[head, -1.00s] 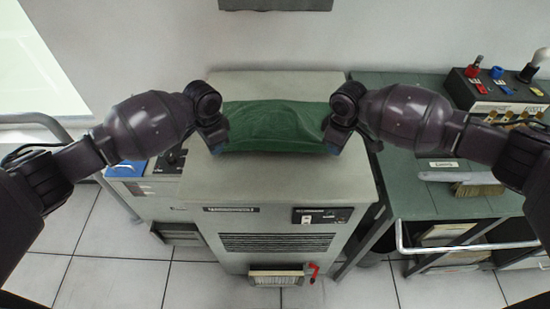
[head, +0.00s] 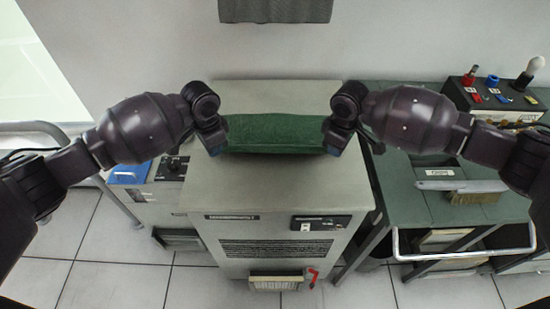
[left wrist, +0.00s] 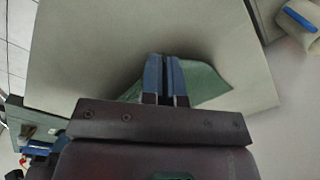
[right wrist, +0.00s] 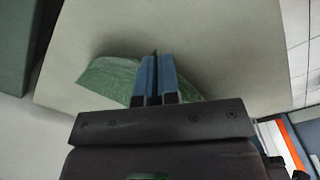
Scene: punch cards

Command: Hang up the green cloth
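The green cloth (head: 275,133) is stretched between my two grippers above the top of the grey cabinet (head: 284,189) in the head view. My left gripper (head: 219,143) is at its left end and my right gripper (head: 333,141) at its right end. In the left wrist view the blue fingers (left wrist: 165,75) are close together with cloth (left wrist: 205,83) beside them. In the right wrist view the fingers (right wrist: 154,75) are also close together on the cloth (right wrist: 108,79). The cloth's back side is hidden.
A dark grey panel (head: 275,8) is on the wall above. A green bench (head: 420,185) at right holds a brush (head: 470,190) and a box with coloured plugs (head: 490,97). A unit with a blue item (head: 128,171) stands at left. The cabinet's front top is clear.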

